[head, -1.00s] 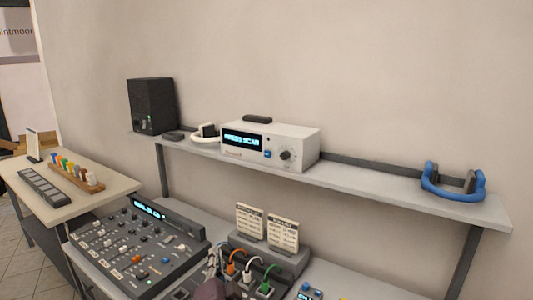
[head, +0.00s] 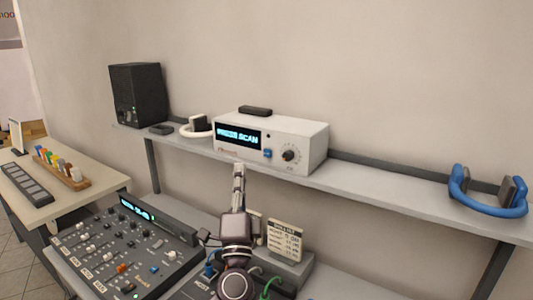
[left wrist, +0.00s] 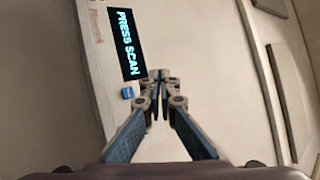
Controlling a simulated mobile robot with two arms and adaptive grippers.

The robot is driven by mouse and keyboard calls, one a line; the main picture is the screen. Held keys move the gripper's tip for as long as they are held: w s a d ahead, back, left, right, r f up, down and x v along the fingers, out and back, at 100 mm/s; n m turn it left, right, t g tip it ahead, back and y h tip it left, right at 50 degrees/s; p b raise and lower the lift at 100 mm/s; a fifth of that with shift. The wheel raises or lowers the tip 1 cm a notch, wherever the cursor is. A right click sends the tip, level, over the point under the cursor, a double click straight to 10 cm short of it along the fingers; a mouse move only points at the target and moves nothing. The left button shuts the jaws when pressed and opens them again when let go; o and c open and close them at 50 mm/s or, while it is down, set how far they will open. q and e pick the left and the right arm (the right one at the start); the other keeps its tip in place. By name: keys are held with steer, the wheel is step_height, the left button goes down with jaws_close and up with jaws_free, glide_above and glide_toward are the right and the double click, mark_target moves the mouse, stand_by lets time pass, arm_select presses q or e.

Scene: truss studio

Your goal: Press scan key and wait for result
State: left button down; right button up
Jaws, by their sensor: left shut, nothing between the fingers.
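A white scanner box (head: 300,140) stands on the shelf, its dark display reading "PRESS SCAN". A small blue key (head: 267,153) sits on its front, right of the display, with a dark round knob (head: 288,155) further right. In the left wrist view the display (left wrist: 125,45) and the blue key (left wrist: 127,92) show sideways. My left gripper (head: 239,168) is shut and empty, pointing up just below the box's front, left of the key in the head view. In the left wrist view its fingertips (left wrist: 158,75) are beside the key, apart from it in the picture. My right gripper is not in view.
The shelf (head: 380,186) also holds a black speaker (head: 138,95), white headphones (head: 197,127) and blue headphones (head: 488,197). Below are a mixing console (head: 125,250) and a card (head: 285,240) on a stand. The wall is close behind the shelf.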

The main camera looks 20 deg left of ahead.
mark_target(267, 153)
arm_select(q)
steer(key=w+b, duration=0.2)
steer(key=w, duration=0.7)
steer(key=shift+w+d+f+b, duration=0.15)
steer(key=shift+d+f+b, duration=0.05)
steer(key=shift+d+b, duration=0.2)
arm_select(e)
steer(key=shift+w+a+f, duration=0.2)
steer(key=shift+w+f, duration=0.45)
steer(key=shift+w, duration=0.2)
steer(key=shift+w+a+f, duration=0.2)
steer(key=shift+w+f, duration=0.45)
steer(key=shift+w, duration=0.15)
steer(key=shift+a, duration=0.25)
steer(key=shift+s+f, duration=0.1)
arm_select(q)
steer(key=shift+w+d+b, duration=0.1)
steer(key=shift+w+b, duration=0.35)
steer(key=shift+b, duration=0.15)
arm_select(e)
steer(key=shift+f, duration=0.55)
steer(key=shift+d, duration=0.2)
